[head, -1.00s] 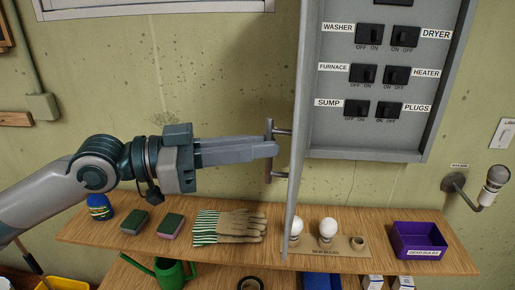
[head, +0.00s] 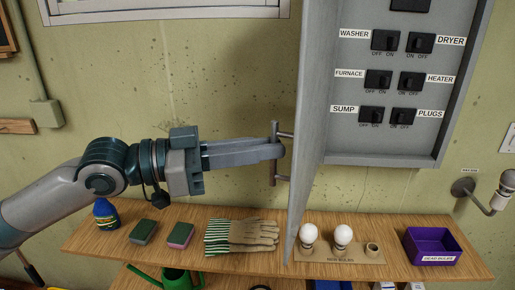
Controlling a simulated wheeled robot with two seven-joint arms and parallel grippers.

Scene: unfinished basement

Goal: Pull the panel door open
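The panel door (head: 308,130) is a grey sheet standing far open from the grey breaker box (head: 385,148), seen nearly edge-on with a strip of its inner face showing. Its handle (head: 274,178), an upright bar on two short posts, is on the left side of the door. My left gripper (head: 279,151) reaches in from the left with its fingers across the middle of the bar. The fingers look closed around it; the far finger is mostly hidden. Labelled switches show inside the box. My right gripper is not in view.
Below, a wooden shelf (head: 190,263) holds a blue bottle (head: 106,215), two sponges, gloves (head: 250,233), bulbs in a holder (head: 342,235) and a purple bin (head: 432,245). A wall lamp (head: 500,195) is at the right. Wall space left of the door is clear.

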